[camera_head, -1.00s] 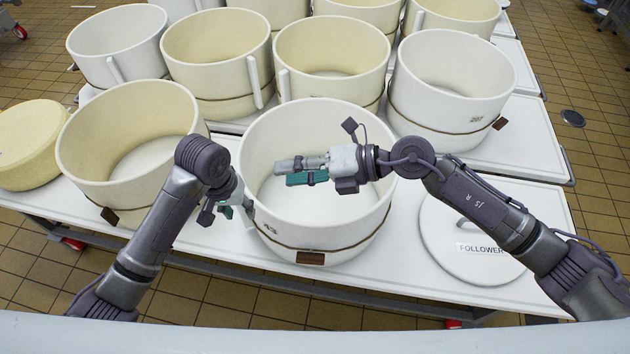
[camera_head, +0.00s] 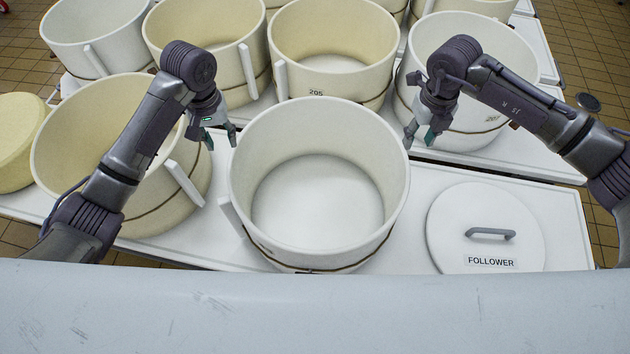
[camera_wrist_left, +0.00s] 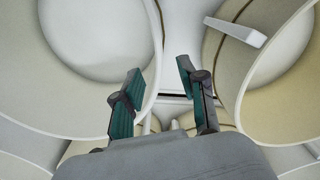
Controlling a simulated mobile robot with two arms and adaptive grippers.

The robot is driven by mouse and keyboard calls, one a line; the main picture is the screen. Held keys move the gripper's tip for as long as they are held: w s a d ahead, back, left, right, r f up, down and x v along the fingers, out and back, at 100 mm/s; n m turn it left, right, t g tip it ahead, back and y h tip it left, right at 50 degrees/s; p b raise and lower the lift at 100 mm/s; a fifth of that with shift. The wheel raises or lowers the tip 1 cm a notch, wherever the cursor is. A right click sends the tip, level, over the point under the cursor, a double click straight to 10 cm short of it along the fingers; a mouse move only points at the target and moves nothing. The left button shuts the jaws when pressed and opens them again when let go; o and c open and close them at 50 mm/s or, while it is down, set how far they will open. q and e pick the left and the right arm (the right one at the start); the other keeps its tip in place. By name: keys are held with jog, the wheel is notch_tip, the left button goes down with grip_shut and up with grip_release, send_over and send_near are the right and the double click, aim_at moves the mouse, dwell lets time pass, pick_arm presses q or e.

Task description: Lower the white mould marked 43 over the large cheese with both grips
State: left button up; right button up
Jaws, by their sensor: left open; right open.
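The white mould (camera_head: 300,132) stands upright on the white table in the middle of the head view. Its inside is empty, and its number cannot be read now. A pale yellow cheese wheel (camera_head: 16,140) lies at the left edge, partly cut off by the frame and a mould. My left gripper (camera_head: 222,140) is open and empty, above the gap at the mould's left rim. In the left wrist view its two green-padded fingers (camera_wrist_left: 160,95) are spread between a white rim and a cream mould. My right gripper (camera_head: 418,139) is open and empty by the mould's upper right rim.
A cream mould (camera_head: 75,140) stands close on the left. Several more moulds stand behind, one marked 205 (camera_head: 317,93). A round lid marked FOLLOWER (camera_head: 485,240) lies on the table at right. The white table (camera_head: 405,235) is bare between mould and lid.

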aim_at(234, 170)
pick_arm(q)
jog(key=shift+s+r, duration=0.15)
jog(key=shift+s, duration=0.25)
jog(key=shift+w+f, duration=0.1)
jog(key=shift+f, duration=0.15)
notch_tip(234, 170, down, 14)
jog(key=shift+w+r, duration=0.15)
jog(key=shift+r, duration=0.05)
pick_arm(e)
notch_tip(234, 170, down, 14)
jog(key=shift+s+r, duration=0.1)
jog(key=shift+s, duration=0.05)
pick_arm(q)
grip_shut()
pick_arm(e)
grip_shut()
pick_arm(q)
jog(key=shift+w+r, duration=0.1)
pick_arm(e)
jog(key=shift+r, duration=0.1)
